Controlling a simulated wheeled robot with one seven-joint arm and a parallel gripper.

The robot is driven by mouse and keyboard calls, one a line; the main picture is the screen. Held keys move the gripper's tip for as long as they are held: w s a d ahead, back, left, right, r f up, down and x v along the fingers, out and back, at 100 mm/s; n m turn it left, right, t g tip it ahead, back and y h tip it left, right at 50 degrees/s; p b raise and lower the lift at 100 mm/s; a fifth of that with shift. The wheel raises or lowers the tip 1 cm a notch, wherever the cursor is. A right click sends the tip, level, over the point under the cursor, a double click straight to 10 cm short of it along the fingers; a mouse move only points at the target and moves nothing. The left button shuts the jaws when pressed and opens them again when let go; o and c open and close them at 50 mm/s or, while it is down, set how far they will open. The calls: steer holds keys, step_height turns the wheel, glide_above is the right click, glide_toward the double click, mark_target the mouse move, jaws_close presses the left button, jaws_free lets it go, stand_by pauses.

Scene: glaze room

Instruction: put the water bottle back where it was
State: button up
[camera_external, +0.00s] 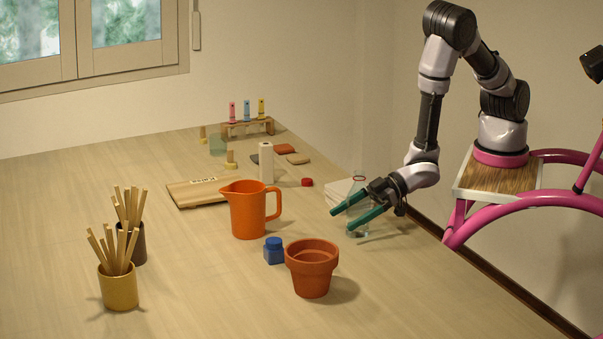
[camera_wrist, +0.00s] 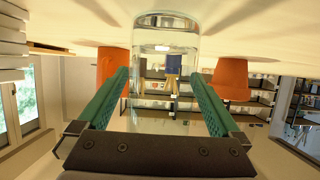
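The water bottle (camera_external: 357,219) is clear and has a red ring at its top. It stands upright on the table near the right edge. In the wrist view, which looks upside down, the clear bottle (camera_wrist: 165,44) stands between my two green fingers, its base toward the top. My gripper (camera_external: 341,220) reaches in from the right, low over the table, with one finger on each side of the bottle. The fingers (camera_wrist: 160,72) look spread wide. The clear wall makes it hard to see any contact.
An orange pot (camera_external: 312,268), blue jar (camera_external: 273,251) and orange jug (camera_external: 248,211) stand left of my gripper. White tiles (camera_external: 338,192) are stacked behind the bottle. A red cap (camera_external: 307,182) lies beyond. The table's front right is clear.

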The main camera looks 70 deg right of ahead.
steer(key=shift+r, duration=0.1)
steer(key=shift+s+d+r, duration=0.15)
steer(key=v, duration=0.7)
steer(key=shift+r, duration=0.1)
